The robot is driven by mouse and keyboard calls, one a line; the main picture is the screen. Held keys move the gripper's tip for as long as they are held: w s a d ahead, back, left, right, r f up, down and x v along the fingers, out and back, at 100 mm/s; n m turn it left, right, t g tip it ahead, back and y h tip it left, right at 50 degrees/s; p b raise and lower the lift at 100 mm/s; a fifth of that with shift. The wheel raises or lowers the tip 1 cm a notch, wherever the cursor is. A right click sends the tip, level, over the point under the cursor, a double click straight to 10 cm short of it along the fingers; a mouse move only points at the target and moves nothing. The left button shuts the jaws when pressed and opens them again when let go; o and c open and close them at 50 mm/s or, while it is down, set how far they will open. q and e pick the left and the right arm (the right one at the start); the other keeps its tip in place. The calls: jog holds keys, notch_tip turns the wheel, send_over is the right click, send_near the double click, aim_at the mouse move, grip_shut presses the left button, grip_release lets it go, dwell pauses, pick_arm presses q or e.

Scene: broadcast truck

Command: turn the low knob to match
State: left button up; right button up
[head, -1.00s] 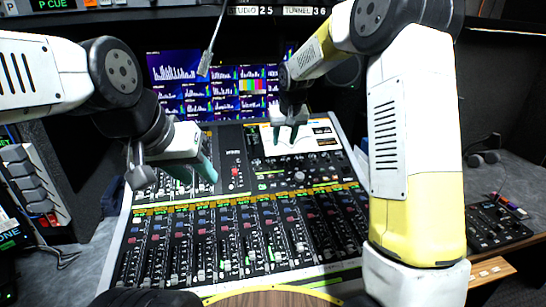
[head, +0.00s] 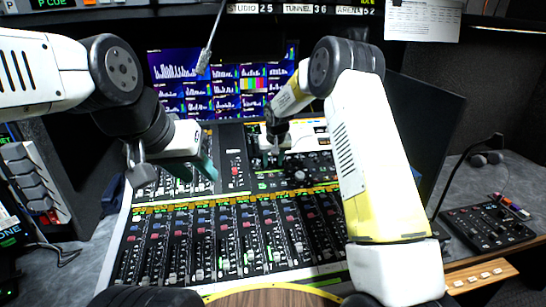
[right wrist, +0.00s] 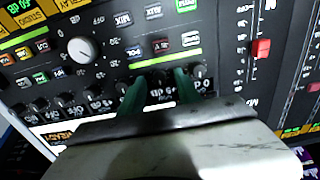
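My right gripper (head: 273,160) is over the upper middle of the mixing console (head: 125,235), at its knob panel. In the right wrist view its two green fingers (right wrist: 160,92) are apart, pointing at a row of small dark knobs. One small knob (right wrist: 158,78) shows between the fingertips, partly hidden; I cannot tell whether they touch it. Another small knob (right wrist: 199,71) is just right of the fingers. I cannot read which knob is the low one. My left gripper (head: 196,170) hangs over the console's upper left part, its teal fingers apart and empty.
A large grey knob (right wrist: 82,48) and lit buttons sit near the row. A red fader cap (right wrist: 261,48) is to the right. Faders fill the console's front. Screens (head: 225,85) stand behind; a small control box (head: 490,226) is on the right desk.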

grip_shut()
jog(key=shift+n, duration=0.4)
jog(key=n, duration=0.4)
jog(key=shift+n, duration=0.4)
jog(key=n, duration=0.6)
dwell(0.4)
grip_release()
